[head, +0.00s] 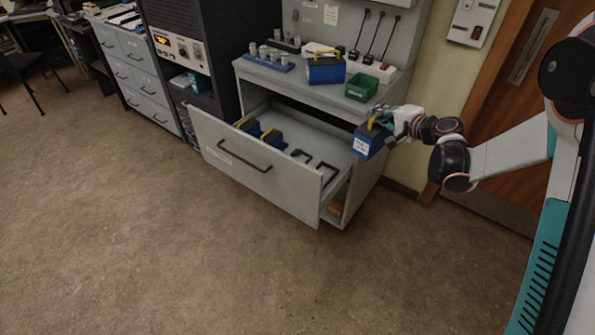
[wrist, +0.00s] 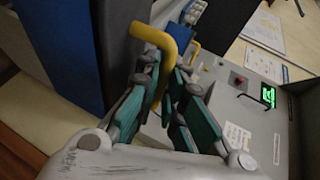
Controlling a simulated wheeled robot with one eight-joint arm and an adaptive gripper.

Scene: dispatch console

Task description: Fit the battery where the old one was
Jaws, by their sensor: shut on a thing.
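A blue battery with a dark top, white label and yellow handle (head: 368,145) hangs from my gripper (head: 382,121), beside the bench's front right corner. In the wrist view the battery (wrist: 75,50) fills the upper left, and the teal fingers of my gripper (wrist: 166,100) are closed around its yellow handle (wrist: 160,42). Another blue battery (head: 325,71) with a yellow handle stands on the bench top. The open drawer (head: 250,170) holds batteries (head: 251,127) at its left and empty black brackets (head: 322,168) at its right.
The bench top (head: 300,80) carries a green bin (head: 361,87), a blue rack of cylinders (head: 268,58) and a white power strip (head: 375,70) under hanging cables. The drawer juts out over clear floor (head: 180,250). A wooden door (head: 500,130) is at right.

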